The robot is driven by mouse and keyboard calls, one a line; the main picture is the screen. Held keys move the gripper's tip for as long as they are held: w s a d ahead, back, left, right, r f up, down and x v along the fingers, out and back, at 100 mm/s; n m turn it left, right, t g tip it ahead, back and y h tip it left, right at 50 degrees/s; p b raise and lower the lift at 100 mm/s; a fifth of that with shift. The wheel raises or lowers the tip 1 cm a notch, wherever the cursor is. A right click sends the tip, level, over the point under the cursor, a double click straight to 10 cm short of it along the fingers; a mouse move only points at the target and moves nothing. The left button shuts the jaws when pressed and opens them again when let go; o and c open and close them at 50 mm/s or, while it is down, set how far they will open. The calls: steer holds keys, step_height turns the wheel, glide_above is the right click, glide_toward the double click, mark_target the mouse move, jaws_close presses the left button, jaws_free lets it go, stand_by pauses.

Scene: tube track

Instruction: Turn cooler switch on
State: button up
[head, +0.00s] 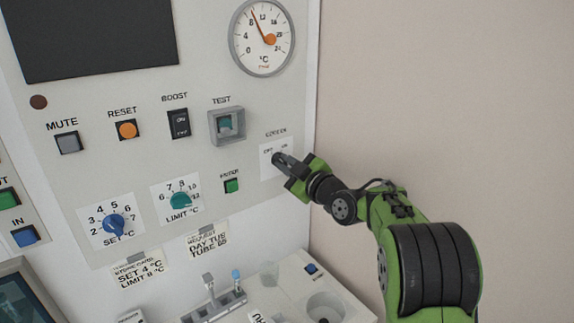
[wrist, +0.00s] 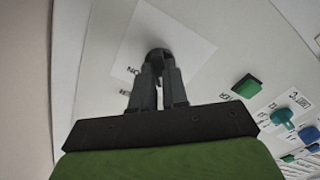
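The cooler switch is a dark knob (wrist: 159,54) on a white square plate with OFF and ON lettering (head: 277,150), at the right edge of the panel. My gripper (head: 282,161) reaches it from the right in the head view. In the wrist view, the two dark fingers (wrist: 158,72) stand close together with their tips at either side of the knob, apparently closed on it. A narrow gap shows between the fingers behind the knob. The fingers hide much of the knob, so I cannot tell which way it points.
A green button (head: 232,186) and the teal limit dial (head: 181,200) are left of the switch. The TEST button in its grey frame (head: 227,125) and a round gauge (head: 262,38) are above. A shelf with a tube rack (head: 215,301) lies below. Bare wall is to the right.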

jaws_close()
steer(key=shift+m+b, duration=0.3)
steer(key=m+b, duration=0.2)
steer(key=m, duration=0.9)
steer(key=shift+m, duration=0.4)
steer(key=shift+f+m, duration=0.15)
steer(key=shift+m, duration=1.55)
